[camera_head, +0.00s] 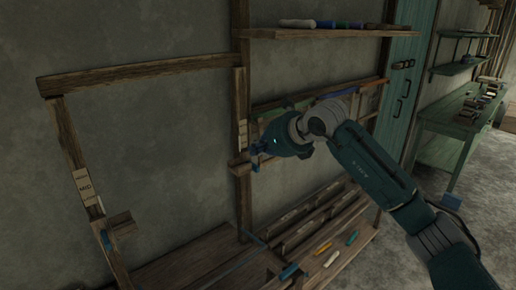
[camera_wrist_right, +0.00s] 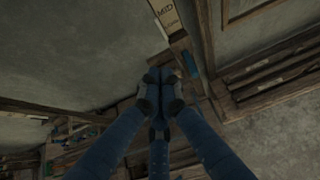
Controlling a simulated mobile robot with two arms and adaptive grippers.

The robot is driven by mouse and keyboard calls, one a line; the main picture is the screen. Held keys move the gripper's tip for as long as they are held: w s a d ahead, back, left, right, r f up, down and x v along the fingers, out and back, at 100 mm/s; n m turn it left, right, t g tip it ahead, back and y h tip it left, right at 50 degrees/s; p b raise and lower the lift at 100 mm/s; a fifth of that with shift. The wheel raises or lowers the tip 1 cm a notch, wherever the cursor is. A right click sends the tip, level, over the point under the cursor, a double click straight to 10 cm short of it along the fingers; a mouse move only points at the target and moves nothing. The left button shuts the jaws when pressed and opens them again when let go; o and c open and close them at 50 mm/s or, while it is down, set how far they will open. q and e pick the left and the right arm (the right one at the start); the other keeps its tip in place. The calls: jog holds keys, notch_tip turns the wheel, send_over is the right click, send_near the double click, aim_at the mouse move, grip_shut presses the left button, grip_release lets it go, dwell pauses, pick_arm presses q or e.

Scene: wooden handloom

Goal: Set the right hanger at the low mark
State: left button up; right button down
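The right hanger, a small wooden block (camera_head: 240,166), sits on the right upright (camera_head: 243,205) of the loom frame, below a pale label strip (camera_head: 242,132). In the wrist view the strip (camera_wrist_right: 170,18) reads MID, with a smaller marking under it. A blue peg (camera_wrist_right: 190,64) shows beside the block (camera_wrist_right: 180,42). My right gripper (camera_head: 258,157) is just right of the hanger. In the wrist view its fingers (camera_wrist_right: 159,88) are drawn together, with nothing clearly held; contact with the hanger cannot be told. My left gripper is not in view.
The left hanger (camera_head: 122,222) sits on the left post, under a label strip (camera_head: 84,187) reading MID. A shelf (camera_head: 320,33) with coloured items is above my arm. Slatted wood and coloured pieces (camera_head: 331,258) lie below. A green bench (camera_head: 460,112) stands far right.

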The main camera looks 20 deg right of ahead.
aim_at(246, 167)
jog(key=x, duration=0.7)
jog(key=shift+w+a+f, duration=0.1)
jog(key=shift+w+f, duration=0.1)
jog(key=shift+f, duration=0.05)
jog(key=shift+f+b, duration=1.85)
jog(key=shift+f, duration=0.4)
jog(key=shift+r+p, duration=0.6)
jog(key=shift+r, duration=0.6)
jog(key=s+d+b, duration=0.3)
jog(key=s+b, duration=0.2)
jog(key=s, duration=0.4)
jog(key=shift+s, duration=0.2)
jog(key=shift+d, duration=0.1)
jog(key=shift+d, duration=0.1)
